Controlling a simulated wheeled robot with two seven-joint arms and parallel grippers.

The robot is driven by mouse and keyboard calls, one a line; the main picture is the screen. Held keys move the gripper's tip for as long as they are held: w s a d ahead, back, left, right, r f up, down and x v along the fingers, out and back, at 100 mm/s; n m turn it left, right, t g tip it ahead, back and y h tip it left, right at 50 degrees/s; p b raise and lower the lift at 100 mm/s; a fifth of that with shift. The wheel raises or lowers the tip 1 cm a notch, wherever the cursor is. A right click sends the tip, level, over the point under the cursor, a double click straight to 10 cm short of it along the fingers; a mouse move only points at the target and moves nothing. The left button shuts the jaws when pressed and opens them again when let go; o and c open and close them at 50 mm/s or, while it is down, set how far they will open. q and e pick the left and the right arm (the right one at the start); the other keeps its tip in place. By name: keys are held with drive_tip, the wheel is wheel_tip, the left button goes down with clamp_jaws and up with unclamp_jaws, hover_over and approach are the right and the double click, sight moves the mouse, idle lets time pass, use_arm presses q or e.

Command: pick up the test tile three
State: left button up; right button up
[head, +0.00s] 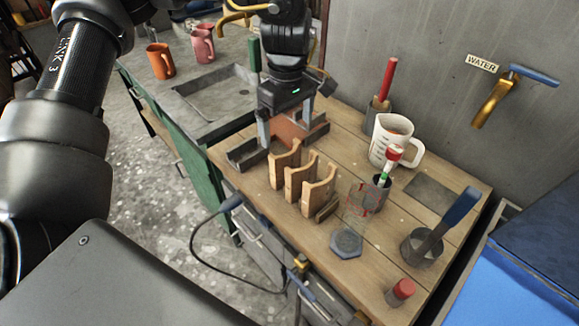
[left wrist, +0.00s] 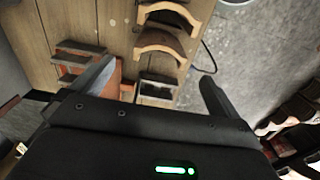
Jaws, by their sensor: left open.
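A flat reddish-brown tile (head: 293,134) stands among dark metal holders at the back of the wooden bench. It also shows, partly hidden, in the left wrist view (left wrist: 115,84). No number is readable, so I cannot tell whether it is tile three. My left gripper (head: 285,129) is open above the holders, pointing down, with its fingers towards either side of this tile in the head view. I cannot tell whether they touch it. In the left wrist view the space between the fingers (left wrist: 158,72) shows a dark holder. My right gripper is not in view.
Three curved tan pieces (head: 301,180) stand in front of the holders. A measuring jug (head: 391,142), a red-handled tool in a pot (head: 385,84), a dark hexagonal piece (head: 346,242) and a blue-handled tool (head: 452,220) are to the right. A sink (head: 214,96) lies left.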

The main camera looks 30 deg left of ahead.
sight(288, 157)
use_arm(q)
wheel_tip(288, 157, down, 9)
drive_tip(key=shift+s+f+p, duration=0.1)
drive_tip(key=shift+s+p, duration=0.05)
drive_tip(key=shift+p, duration=0.6)
drive_tip(key=shift+f, duration=0.55)
drive_tip(key=shift+c, duration=0.8)
drive_tip(key=c, duration=0.9)
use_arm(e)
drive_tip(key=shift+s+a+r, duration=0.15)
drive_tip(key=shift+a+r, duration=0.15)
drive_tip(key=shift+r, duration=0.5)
